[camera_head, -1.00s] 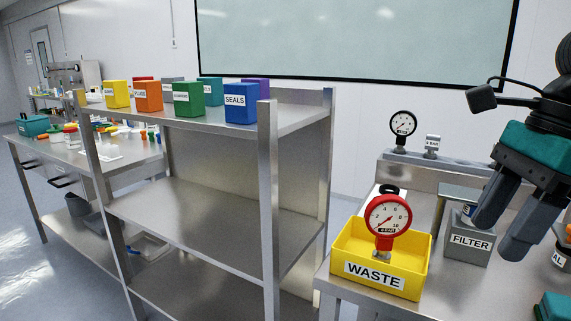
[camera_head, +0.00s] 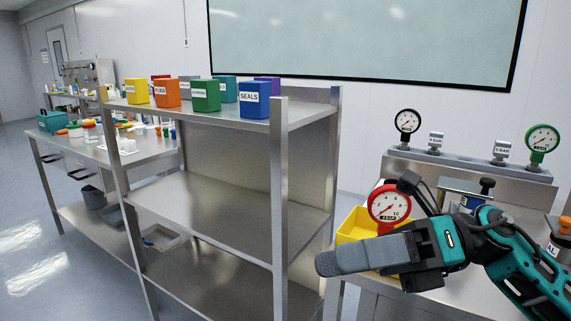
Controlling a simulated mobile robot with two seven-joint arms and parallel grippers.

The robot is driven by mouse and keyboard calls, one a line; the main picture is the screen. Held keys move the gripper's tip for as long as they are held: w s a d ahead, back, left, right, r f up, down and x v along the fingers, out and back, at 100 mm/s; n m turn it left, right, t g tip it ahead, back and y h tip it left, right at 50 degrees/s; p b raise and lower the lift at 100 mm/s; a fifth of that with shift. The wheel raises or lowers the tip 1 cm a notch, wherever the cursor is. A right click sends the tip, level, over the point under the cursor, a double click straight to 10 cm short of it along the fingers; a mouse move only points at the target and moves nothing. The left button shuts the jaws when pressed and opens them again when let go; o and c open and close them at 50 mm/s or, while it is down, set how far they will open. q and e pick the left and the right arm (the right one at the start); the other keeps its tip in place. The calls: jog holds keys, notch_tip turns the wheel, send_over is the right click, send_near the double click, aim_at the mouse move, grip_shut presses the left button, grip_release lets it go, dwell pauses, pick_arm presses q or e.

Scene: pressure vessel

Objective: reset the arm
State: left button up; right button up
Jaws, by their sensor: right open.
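My right gripper (camera_head: 345,260) comes in from the right, its grey fingers pointing left in front of the yellow waste bin (camera_head: 356,226). The fingers overlap in this view and I see nothing held between them. The arm behind it is teal and black. A red-rimmed gauge (camera_head: 390,204) stands at the bin, partly hidden by my arm along with the bin's label. My left gripper is not in view.
A steel shelf (camera_head: 225,205) with coloured boxes, one a blue SEALS box (camera_head: 255,100), stands to the left. Behind my arm, a rack (camera_head: 468,163) carries a black gauge (camera_head: 408,121) and a green gauge (camera_head: 542,139). A cluttered bench (camera_head: 150,153) is farther left.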

jog(key=w+d+f+m+t+h, duration=0.15)
jog(key=w+f+m+t, duration=0.3)
jog(key=m+t, duration=0.8)
jog(key=w+d+f+m+t+h, duration=0.15)
jog(key=w+f+m+t, duration=0.35)
jog(key=m+t, duration=0.7)
jog(key=s+d+f+m+g+h, duration=0.25)
jog(key=f+m+h, duration=0.25)
jog(key=f+m, duration=0.35)
jog(key=s+d+f+m+g+h, duration=0.1)
jog(key=s+d+f+m+h, duration=0.15)
jog(key=f+m+h, duration=0.55)
jog(key=s+d+f+m+g, duration=0.1)
jog(key=s+f+m+g, duration=0.1)
jog(key=s+f, duration=0.3)
jog(key=s+d+f+m+g, duration=0.1)
jog(key=s+f+g, duration=0.3)
jog(key=f, duration=0.5)
jog(key=shift+s+d+f+m, duration=0.4)
jog(key=shift+s+m, duration=0.1)
jog(key=shift+s, duration=0.2)
jog(key=shift+c, duration=0.4)
